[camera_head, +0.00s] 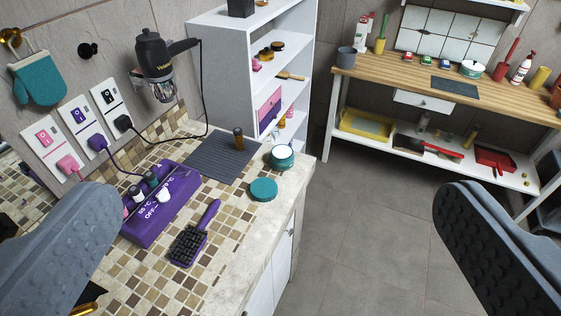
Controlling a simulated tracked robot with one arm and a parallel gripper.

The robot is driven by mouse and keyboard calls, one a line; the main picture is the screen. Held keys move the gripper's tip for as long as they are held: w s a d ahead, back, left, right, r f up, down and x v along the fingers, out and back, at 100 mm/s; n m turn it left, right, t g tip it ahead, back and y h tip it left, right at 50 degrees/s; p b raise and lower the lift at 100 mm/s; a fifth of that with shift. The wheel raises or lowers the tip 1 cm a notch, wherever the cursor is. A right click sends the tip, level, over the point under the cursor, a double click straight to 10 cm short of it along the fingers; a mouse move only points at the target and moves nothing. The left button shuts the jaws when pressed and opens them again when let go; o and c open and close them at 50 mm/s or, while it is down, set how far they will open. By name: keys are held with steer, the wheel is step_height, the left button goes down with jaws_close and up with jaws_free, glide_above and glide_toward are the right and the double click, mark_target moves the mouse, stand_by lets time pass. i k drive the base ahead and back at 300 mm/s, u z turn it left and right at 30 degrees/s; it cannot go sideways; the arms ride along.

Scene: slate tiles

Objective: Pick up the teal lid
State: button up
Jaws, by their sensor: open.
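The teal lid (263,190) is a round flat disc lying on the tiled counter (222,234), close to its right edge. A white and teal jar (281,157) stands just behind it and a little to the right. My gripper (275,250) is open and empty. Its two grey padded fingers stand wide apart at the left and right picture edges, nearer the camera than the lid. The lid shows between them, untouched and fully in view.
A purple hairbrush (195,234) and a purple holder with bottles (160,205) lie left of the lid. A grey mat (217,158) bears a small brown bottle (239,139). A white shelf (222,60) stands behind. Open floor (370,220) lies right, before a wooden workbench (390,78).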

mark_target(262, 188)
steer(key=k, duration=1.3)
steer(key=z, duration=0.45)
steer(key=i, duration=0.8)
steer(key=z, duration=0.55)
steer(key=i, duration=1.3)
steer(key=u, duration=0.8)
steer(key=i, duration=0.75)
steer(key=u, duration=0.55)
steer(key=k, duration=0.9)
steer(key=u, duration=0.2)
steer(key=i, duration=0.45)
steer(key=z, duration=0.05)
